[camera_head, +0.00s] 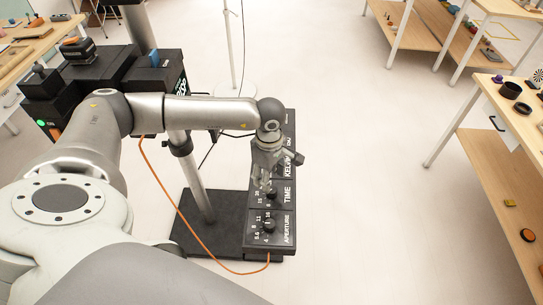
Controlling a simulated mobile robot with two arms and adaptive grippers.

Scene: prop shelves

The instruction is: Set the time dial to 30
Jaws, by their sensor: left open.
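A long black control panel (288,222) stands on a dark base, with sections labelled KELVIN, TIME and APERTURE. The TIME section (288,194) is in the middle of what shows, with white numbers around its dial. My left gripper (266,184) is open and points down over the TIME section. It covers much of the TIME dial, so I cannot tell whether the fingers touch it or where it points. The APERTURE dial (269,225) is a black knob in plain view nearer to me. My right gripper is not in view.
A grey metal post (197,185) rises beside the panel on a black foot plate (185,236). Wooden shelves (500,170) with small props stand at the right. The floor between is clear.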

